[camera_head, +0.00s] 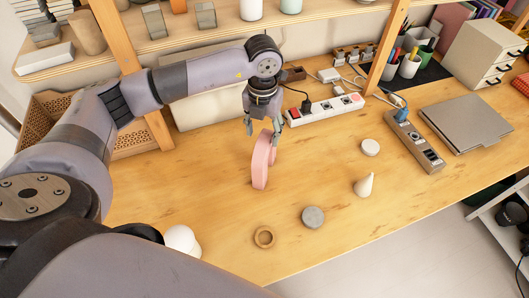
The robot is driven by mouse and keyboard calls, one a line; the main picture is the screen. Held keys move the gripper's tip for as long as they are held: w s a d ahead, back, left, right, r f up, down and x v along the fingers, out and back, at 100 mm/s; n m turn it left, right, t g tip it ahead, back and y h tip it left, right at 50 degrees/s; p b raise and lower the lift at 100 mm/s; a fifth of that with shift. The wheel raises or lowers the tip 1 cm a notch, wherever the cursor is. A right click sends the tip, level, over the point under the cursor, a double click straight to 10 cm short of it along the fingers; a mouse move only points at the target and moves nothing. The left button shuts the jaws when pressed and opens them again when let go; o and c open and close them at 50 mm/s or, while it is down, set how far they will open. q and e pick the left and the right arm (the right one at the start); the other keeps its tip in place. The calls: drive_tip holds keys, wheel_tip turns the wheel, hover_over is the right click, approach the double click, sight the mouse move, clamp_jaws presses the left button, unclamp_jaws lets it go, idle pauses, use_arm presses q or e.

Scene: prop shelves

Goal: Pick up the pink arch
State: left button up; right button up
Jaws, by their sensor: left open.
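The pink arch (261,162) stands upright on the wooden table, near the middle of the head view. My left gripper (262,127) points down at the top of the arch. Its fingers are open, one to the left of the arch's upper part and one to the right. I cannot tell whether they touch it. My right gripper is not in view.
A white cone (364,186), a white disc (370,147), a grey disc (313,217) and a wooden ring (264,237) stand in front and right. A white power strip (325,108) lies behind. Shelf posts rise behind.

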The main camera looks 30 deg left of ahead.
sight(264, 145)
use_arm(q)
drive_tip(key=shift+s+d+f, duration=0.1)
drive_tip(key=shift+f, duration=0.15)
drive_tip(key=f, duration=0.1)
drive_tip(key=f+p, duration=0.1)
drive_tip(key=f, duration=0.1)
drive_tip(key=f+p, duration=0.1)
drive_tip(key=shift+s+d+f, duration=0.2)
drive_tip(key=shift+d, duration=0.05)
drive_tip(key=shift+f, duration=0.2)
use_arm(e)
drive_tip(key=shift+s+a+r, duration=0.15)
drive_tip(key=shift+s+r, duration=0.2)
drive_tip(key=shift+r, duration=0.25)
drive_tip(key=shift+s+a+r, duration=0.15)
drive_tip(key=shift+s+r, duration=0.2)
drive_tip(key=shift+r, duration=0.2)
use_arm(q)
drive_tip(key=shift+c, duration=0.4)
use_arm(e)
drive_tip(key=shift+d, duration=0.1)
use_arm(q)
drive_tip(key=shift+c, duration=0.8)
clamp_jaws()
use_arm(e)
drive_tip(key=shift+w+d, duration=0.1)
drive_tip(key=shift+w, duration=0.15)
use_arm(q)
drive_tip(key=shift+w, duration=0.1)
